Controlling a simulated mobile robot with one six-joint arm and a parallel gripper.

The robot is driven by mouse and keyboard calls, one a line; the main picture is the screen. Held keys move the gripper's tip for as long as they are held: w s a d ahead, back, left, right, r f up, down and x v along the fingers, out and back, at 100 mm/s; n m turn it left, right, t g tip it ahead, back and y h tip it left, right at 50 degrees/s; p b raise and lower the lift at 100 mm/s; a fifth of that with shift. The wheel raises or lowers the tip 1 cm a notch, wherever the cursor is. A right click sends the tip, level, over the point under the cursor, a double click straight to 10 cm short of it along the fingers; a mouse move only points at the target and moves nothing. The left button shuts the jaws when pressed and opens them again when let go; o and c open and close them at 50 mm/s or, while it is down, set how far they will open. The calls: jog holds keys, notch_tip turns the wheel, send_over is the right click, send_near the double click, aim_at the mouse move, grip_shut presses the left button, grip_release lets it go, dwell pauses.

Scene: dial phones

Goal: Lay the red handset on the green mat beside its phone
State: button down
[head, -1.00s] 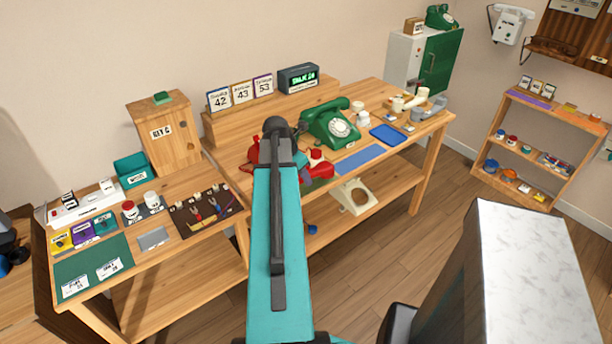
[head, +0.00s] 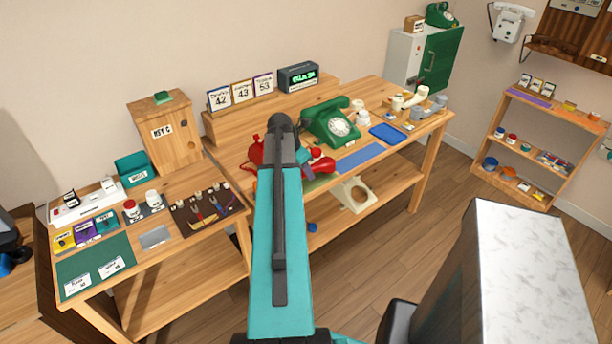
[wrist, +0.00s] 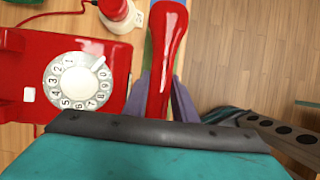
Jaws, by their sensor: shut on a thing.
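The red handset (wrist: 165,50) is held between the purple-grey fingers of my gripper (wrist: 162,95) in the wrist view. Its lower end is hidden by my wrist. The red phone (wrist: 30,95), with a white dial, lies to the left of the handset, apart from it. In the head view the handset (head: 322,164) shows just right of my arm, and part of the red phone (head: 256,153) shows left of it. The green mat (head: 318,183) shows partly below the handset; whether they touch I cannot tell.
A green phone (head: 332,124) stands behind the handset. A blue mat (head: 360,159) and a blue tray (head: 389,135) lie to the right. In the wrist view a red and white jar (wrist: 118,12) stands close to the phone. The table's edge is near.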

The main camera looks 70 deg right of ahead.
jog(key=shift+f+p, duration=0.4)
jog(key=shift+f, duration=0.9)
jog(key=shift+f, duration=0.1)
jog(key=c, duration=1.4)
grip_release()
jog(key=shift+c, duration=0.2)
jog(key=shift+r, duration=0.2)
jog(key=shift+b+v, duration=1.4)
jog(key=shift+v, duration=4.5)
jog(key=shift+a+f, duration=0.1)
jog(key=shift+a, duration=0.05)
